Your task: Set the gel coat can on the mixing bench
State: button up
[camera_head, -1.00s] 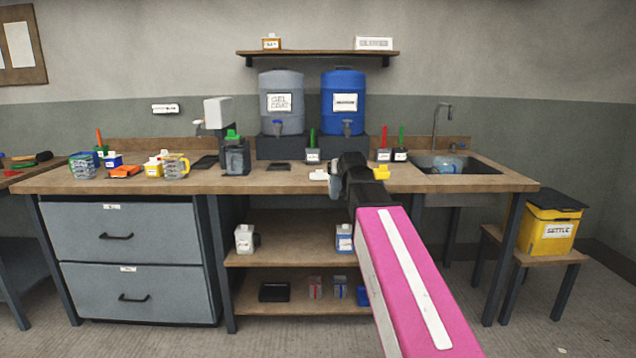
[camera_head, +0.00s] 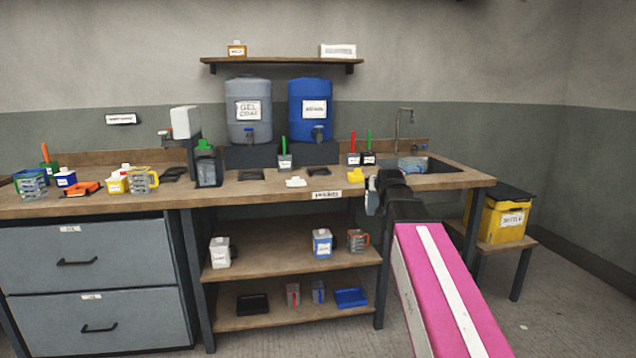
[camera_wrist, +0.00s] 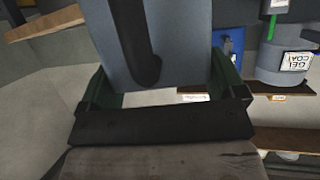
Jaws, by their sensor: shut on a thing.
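My gripper (camera_head: 374,191) is at the front edge of the wooden mixing bench (camera_head: 240,195), towards its right part. In the wrist view my gripper (camera_wrist: 165,92) is shut on a grey can (camera_wrist: 195,30) with a dark handle, between two green fingers. No label shows on the can's visible side, so I cannot read that it is the gel coat can. In the head view my arm hides most of it, and only a grey sliver shows by the jaws. I cannot tell whether it touches the bench.
A grey gel coat drum (camera_head: 248,112) and a blue drum (camera_head: 311,110) stand at the back. A yellow item (camera_head: 355,175) and a white item (camera_head: 295,182) lie close left of my gripper. A sink (camera_head: 430,168) is at right. Bare benchtop shows front left of centre.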

aim_at(253, 188)
jog(key=j+z, duration=0.25)
jog(key=j, duration=0.35)
jog(key=k+j+z, duration=0.2)
jog(key=j, duration=0.4)
jog(key=j+z, duration=0.25)
jog(key=j, duration=0.35)
jog(key=k+j, duration=0.1)
jog(key=j, duration=0.3)
jog(key=k+j, duration=0.1)
jog(key=j, duration=0.7)
jog(key=k+j, duration=0.15)
jog(key=j, duration=0.25)
jog(key=k+j+z, duration=0.1)
jog(key=j, duration=0.3)
